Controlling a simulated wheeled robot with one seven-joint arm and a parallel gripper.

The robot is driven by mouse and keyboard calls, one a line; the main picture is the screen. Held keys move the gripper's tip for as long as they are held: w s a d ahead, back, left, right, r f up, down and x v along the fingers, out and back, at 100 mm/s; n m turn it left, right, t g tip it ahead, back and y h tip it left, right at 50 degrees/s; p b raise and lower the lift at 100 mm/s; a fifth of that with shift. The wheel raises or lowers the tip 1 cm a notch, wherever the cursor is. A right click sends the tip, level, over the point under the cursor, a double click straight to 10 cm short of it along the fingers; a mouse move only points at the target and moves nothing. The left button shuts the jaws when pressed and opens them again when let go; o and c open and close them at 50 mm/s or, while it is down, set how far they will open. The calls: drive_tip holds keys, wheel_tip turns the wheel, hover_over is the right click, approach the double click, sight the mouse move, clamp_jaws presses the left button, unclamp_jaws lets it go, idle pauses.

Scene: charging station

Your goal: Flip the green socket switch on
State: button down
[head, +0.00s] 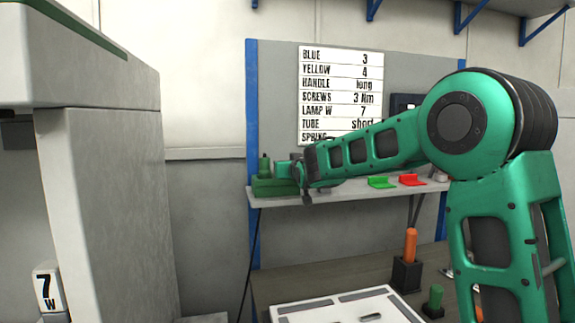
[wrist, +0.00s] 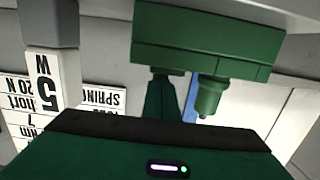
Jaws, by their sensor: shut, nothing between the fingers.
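The green socket block (head: 275,188) sits at the left end of the grey shelf in the head view, with a small upright green post (head: 264,163) on top. In the wrist view, which is upside down, the socket block (wrist: 207,42) is at the top and the post (wrist: 211,95) points down from it. My gripper (head: 285,171) is shut and empty at the socket, just right of the post. In the wrist view its fingers (wrist: 165,95) reach toward the block beside the post. I cannot tell whether they touch it or which way the switch is set.
Green (head: 381,182) and red (head: 412,180) pieces lie farther right on the shelf (head: 340,187). A label board (head: 340,95) hangs behind. A large grey cabinet (head: 115,200) stands left. A workbench below holds a white tray (head: 340,310) and an orange-handled tool (head: 410,245).

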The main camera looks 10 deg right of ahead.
idle(0.3)
drive_tip(key=shift+w+f, duration=0.25)
drive_tip(key=shift+f, duration=0.2)
drive_tip(key=shift+r, duration=0.15)
drive_tip(key=r, duration=0.4)
drive_tip(key=shift+w, duration=0.3)
drive_tip(key=s+r, duration=0.3)
drive_tip(key=s, duration=0.6)
drive_tip(key=shift+s+r, duration=0.15)
